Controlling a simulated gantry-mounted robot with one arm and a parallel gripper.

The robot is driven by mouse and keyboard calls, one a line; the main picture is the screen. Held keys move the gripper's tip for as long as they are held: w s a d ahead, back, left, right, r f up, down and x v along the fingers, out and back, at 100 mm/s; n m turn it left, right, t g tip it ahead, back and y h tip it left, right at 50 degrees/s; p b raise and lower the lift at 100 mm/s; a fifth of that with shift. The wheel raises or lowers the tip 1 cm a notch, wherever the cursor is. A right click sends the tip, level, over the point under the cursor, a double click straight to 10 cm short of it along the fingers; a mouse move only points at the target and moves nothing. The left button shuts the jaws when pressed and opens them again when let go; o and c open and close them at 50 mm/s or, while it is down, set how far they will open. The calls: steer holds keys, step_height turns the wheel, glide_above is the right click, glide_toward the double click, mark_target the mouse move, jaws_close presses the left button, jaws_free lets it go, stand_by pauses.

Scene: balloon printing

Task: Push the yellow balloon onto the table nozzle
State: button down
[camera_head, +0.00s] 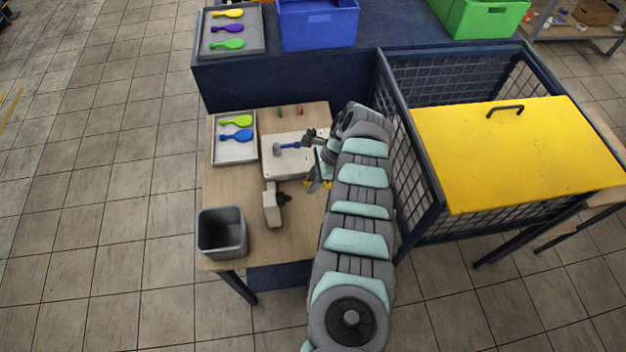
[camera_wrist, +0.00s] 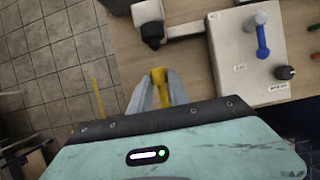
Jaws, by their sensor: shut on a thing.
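The yellow balloon (camera_wrist: 159,77) is between the fingers of my gripper (camera_wrist: 160,82), which is shut on it. Most of the balloon is hidden by the fingers. In the head view my gripper (camera_head: 317,185) is over the table's right part, with a little yellow showing. A cream stand (camera_head: 271,205) with a black part (camera_head: 284,198), which looks like the table nozzle, is left of my gripper. In the wrist view the black nozzle (camera_wrist: 152,34) is just beyond the fingertips, with a visible gap between it and the balloon.
A white box (camera_head: 285,163) with a blue-handled lever (camera_head: 291,146) is behind the stand. A tray (camera_head: 222,154) holds a green and a blue balloon. A grey bin (camera_head: 221,233) stands at the front left. A mesh cage with a yellow lid (camera_head: 510,150) is to the right.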

steer(key=a+b+x, duration=0.1)
steer(key=b+x, duration=0.1)
steer(key=x, duration=0.5)
steer(key=shift+r, duration=0.25)
steer(key=shift+s, duration=0.15)
steer(key=shift+a, duration=0.6)
stand_by(1.3)
steer(key=c, duration=1.1)
jaws_free()
steer(key=shift+c, duration=0.2)
steer(key=shift+r, duration=0.1)
